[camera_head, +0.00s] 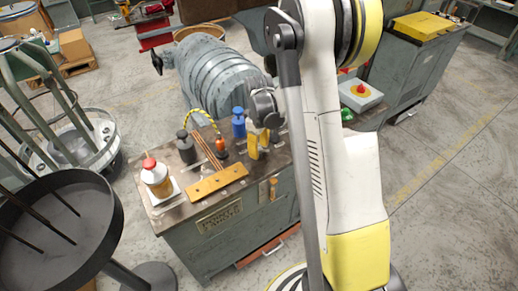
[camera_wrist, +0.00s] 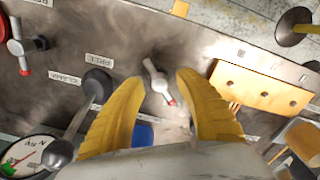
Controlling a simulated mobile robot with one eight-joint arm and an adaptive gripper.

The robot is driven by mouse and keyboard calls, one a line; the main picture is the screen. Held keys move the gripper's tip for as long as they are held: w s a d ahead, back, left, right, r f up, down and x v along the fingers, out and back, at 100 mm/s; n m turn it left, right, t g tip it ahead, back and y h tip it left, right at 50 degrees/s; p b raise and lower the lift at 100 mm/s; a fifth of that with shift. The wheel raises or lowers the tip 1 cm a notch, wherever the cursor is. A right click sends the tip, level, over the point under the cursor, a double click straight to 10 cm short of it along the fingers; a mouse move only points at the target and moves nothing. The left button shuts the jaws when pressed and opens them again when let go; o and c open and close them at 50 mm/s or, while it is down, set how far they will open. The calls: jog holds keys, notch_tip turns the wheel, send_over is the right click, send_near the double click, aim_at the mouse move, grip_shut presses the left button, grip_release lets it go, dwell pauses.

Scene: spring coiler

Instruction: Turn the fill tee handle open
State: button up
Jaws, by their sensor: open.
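In the wrist view a small grey tee handle (camera_wrist: 157,82) with a red tip sits on the worn dark panel, between and just beyond my fingertips. No label naming it as the fill handle is readable. My gripper (camera_wrist: 156,80) is open, its two yellow fingers on either side of the handle, with no clear contact. A second grey handle (camera_wrist: 18,46) with a red end is at the far left, its label cut off. In the head view my gripper (camera_head: 258,146) is low over the bench top; the tee handle cannot be made out there.
A dark knob lever (camera_wrist: 97,82) stands between labels reading CLAMP and FREE. A gauge (camera_wrist: 22,155) is at lower left. A drilled yellow-brown bar (camera_wrist: 260,88) lies to the right.

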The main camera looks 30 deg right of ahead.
grip_shut()
jog(key=shift+m, duration=0.6)
jog(key=m, duration=0.3)
jog(key=shift+m+b, duration=0.4)
jog(key=m, duration=0.4)
jog(key=shift+m, duration=0.3)
jog(key=m, duration=0.4)
jog(key=shift+d+b, duration=0.1)
jog(key=shift+b, duration=0.3)
jog(key=shift+m, duration=2.1)
